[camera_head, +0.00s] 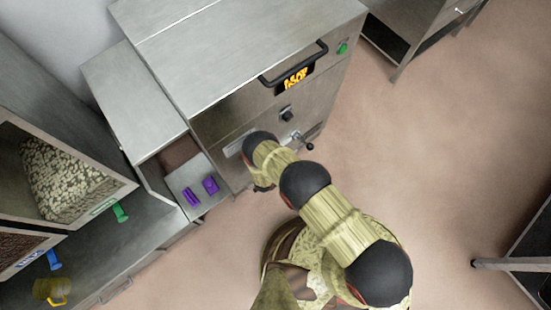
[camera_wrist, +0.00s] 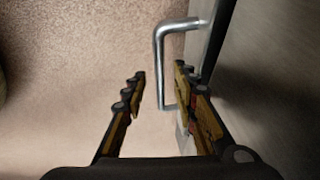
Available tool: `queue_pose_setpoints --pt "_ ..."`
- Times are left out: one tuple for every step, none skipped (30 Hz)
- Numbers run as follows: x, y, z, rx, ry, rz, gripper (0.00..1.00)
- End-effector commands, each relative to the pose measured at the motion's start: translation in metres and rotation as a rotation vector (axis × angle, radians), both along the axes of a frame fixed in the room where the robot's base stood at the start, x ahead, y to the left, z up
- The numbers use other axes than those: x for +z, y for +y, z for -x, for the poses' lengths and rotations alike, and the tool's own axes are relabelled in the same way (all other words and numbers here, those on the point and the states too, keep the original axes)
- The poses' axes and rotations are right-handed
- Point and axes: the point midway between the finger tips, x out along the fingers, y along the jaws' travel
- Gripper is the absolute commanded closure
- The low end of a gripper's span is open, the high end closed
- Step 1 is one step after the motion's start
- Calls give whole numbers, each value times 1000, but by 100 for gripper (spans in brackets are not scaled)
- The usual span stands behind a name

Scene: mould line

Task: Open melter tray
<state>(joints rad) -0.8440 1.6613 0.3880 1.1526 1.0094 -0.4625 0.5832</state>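In the head view my arm reaches the melter's lower front, and my wrist hides the fingertips and part of that front.
A steel ledge or drawer (camera_head: 181,178) left of the melter holds two purple pieces (camera_head: 211,185). A bin of pale chips (camera_head: 65,180) and a counter (camera_head: 150,235) are at the left. A valve lever (camera_head: 308,146) sits right of my wrist.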

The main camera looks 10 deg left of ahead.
Motion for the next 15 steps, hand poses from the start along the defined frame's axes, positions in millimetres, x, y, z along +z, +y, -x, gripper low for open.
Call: queue_pose_setpoints --pt "-3 0 -1 -1 0 0 71" --pt "-3 0 -1 -1 0 0 71" --pt "-3 0 -2 0 0 0 71" --pt "-3 0 -2 0 0 0 71" --pt "-3 0 -2 0 0 0 71" --pt "-3 0 -2 0 0 0 71" --pt "-3 0 -2 0 0 0 71" --pt "-3 0 -2 0 0 0 71" --pt "-3 0 -2 0 0 0 71" --pt "-3 0 -2 0 0 0 72" --pt "-3 0 -2 0 0 0 74" --pt "-3 0 -2 0 0 0 76" --pt "-3 0 -2 0 0 0 78" --pt "-3 0 -2 0 0 0 80" --pt "-3 0 -2 0 0 0 82"
